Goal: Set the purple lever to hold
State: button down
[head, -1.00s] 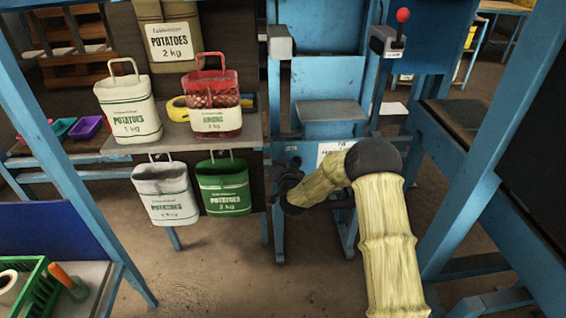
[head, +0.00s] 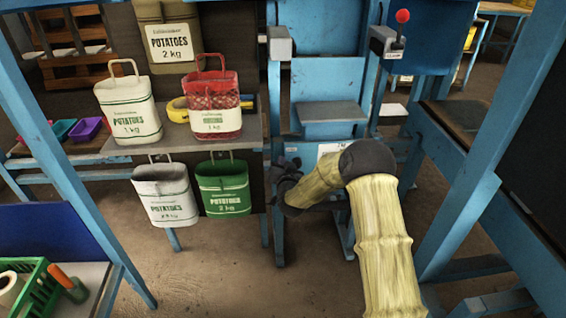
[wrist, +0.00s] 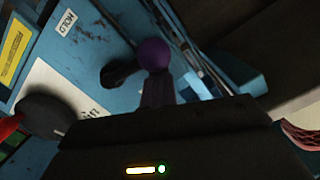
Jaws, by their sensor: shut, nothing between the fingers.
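The purple lever shows in the wrist view as a round purple knob (wrist: 153,55) on a purple stem, just beyond the dark body of my gripper. A HOLD label (wrist: 66,22) is on the blue panel up and left of the knob. In the head view my gripper (head: 286,181) is low at the blue frame, right of the green sack, and it is shut and empty. The lever cannot be made out there. Whether my gripper touches the lever, I cannot tell.
A green potato sack (head: 223,188) and a white one (head: 165,194) hang close left of my gripper. A small grey shelf (head: 330,112) is above it. A red-knobbed lever (head: 402,16) stands at the upper right. The floor in front is clear.

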jog(key=shift+a+f+n, duration=0.1)
jog(key=shift+n, duration=0.2)
jog(key=f+n, duration=0.1)
jog(key=a+f+n, duration=0.1)
jog(key=n, duration=0.1)
jog(key=shift+s+f+h+b, duration=0.1)
jog(key=shift+h+b, duration=0.25)
jog(key=shift+h, duration=0.05)
jog(key=d+f+n+t+h+b, duration=0.1)
jog(key=f+n, duration=0.6)
jog(key=n, duration=0.7)
jog(key=shift+w+d+h+b, duration=0.4)
jog(key=shift+d+b, duration=0.25)
jog(key=shift+d, duration=0.75)
jog(key=shift+s+d, duration=0.1)
